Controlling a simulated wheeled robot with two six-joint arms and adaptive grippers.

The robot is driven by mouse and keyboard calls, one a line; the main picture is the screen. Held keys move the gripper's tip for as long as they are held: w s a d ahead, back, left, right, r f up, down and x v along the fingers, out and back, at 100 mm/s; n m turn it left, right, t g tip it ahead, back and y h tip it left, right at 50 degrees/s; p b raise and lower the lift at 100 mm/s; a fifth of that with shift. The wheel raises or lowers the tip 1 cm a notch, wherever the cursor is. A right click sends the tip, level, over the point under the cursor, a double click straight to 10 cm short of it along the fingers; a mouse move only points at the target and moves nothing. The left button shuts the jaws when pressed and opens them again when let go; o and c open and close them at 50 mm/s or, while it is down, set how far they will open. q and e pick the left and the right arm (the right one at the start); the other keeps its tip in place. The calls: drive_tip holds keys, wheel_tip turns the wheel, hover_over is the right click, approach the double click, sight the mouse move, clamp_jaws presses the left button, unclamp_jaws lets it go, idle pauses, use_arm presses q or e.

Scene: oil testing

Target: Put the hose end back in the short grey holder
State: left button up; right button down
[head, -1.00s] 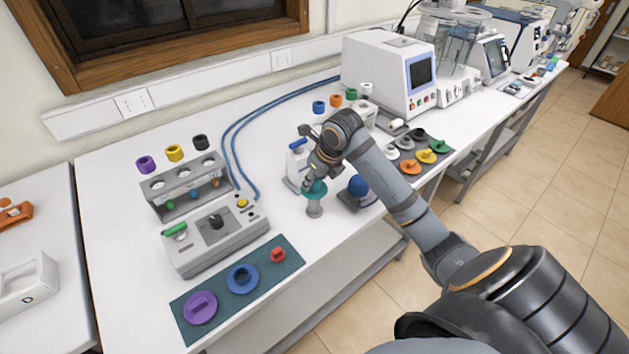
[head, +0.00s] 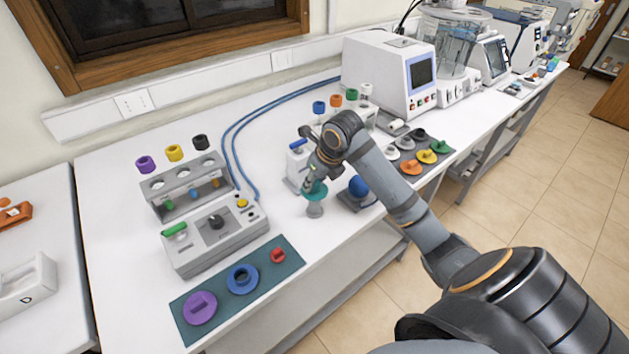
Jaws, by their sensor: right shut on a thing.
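My right gripper (head: 316,178) points down at the middle of the white bench. It is shut on a teal, round-flanged piece (head: 315,193). This looks like the hose end, but I see no hose running from it. A short grey holder (head: 315,210) stands directly under the teal piece. The gap between them is very small, and I cannot tell whether the piece is seated in the holder. The jaws partly hide the top of the piece. Two blue hoses (head: 228,138) lie on the bench to the left. My left gripper is not in view.
A white bottle-like unit (head: 297,164) stands close left of the gripper, and a blue ball on a dark base (head: 358,187) close right. A grey control box (head: 215,235) and a dark mat (head: 262,264) with coloured parts lie left. The bench's front edge is near.

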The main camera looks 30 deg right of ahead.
sight(321, 194)
drive_tip(key=shift+f, duration=0.3)
drive_tip(key=c, duration=1.3)
unclamp_jaws()
drive_tip(key=p+v, duration=0.6)
drive_tip(key=v, duration=0.1)
drive_tip(key=shift+w, duration=0.15)
drive_tip(key=p+v, duration=0.4)
drive_tip(key=shift+r+p, duration=0.1)
drive_tip(key=shift+p, duration=0.2)
